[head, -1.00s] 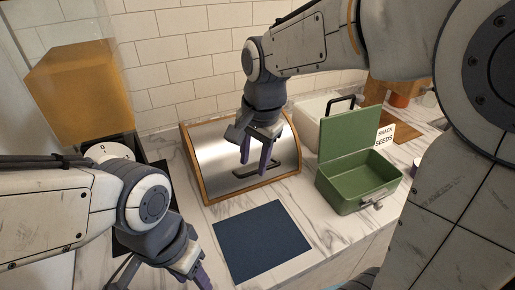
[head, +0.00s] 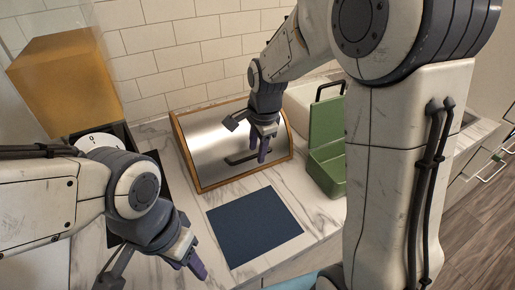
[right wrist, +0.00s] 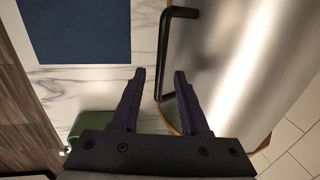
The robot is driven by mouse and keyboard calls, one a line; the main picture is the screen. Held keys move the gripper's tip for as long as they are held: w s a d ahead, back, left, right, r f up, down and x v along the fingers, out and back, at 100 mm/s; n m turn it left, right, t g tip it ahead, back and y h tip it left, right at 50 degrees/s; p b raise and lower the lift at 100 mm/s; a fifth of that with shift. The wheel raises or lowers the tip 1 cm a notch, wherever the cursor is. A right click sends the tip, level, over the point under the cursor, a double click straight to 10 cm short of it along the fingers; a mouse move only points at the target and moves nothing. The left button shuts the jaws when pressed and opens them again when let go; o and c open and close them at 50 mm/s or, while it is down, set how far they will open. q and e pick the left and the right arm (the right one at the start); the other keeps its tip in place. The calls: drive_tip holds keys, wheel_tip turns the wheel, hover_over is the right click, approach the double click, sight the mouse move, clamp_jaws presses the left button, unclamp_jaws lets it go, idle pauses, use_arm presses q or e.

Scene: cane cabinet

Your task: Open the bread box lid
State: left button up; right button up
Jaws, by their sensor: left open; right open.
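The bread box (head: 200,150) has a wooden frame and a curved silver lid, which is shut. A dark bar handle (head: 238,158) runs across the lower part of the lid. My right gripper (head: 263,150) is open in front of the lid, by the handle's right end. In the right wrist view the right gripper (right wrist: 158,75) has its fingers apart, with the handle (right wrist: 163,55) just beyond the fingertips and the shiny lid (right wrist: 235,60) to the right. The handle does not appear gripped. My left gripper (head: 155,278) is low at the left, away from the box.
A dark blue mat (head: 254,227) lies on the marble counter in front of the box. An open green tin (head: 327,165) stands to the right, partly hidden by my right arm. A dispenser with an amber tank (head: 65,85) stands at the left. A tiled wall is behind.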

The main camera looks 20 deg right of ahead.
drive_tip(key=shift+f, duration=0.1)
clamp_jaws()
idle(1.4)
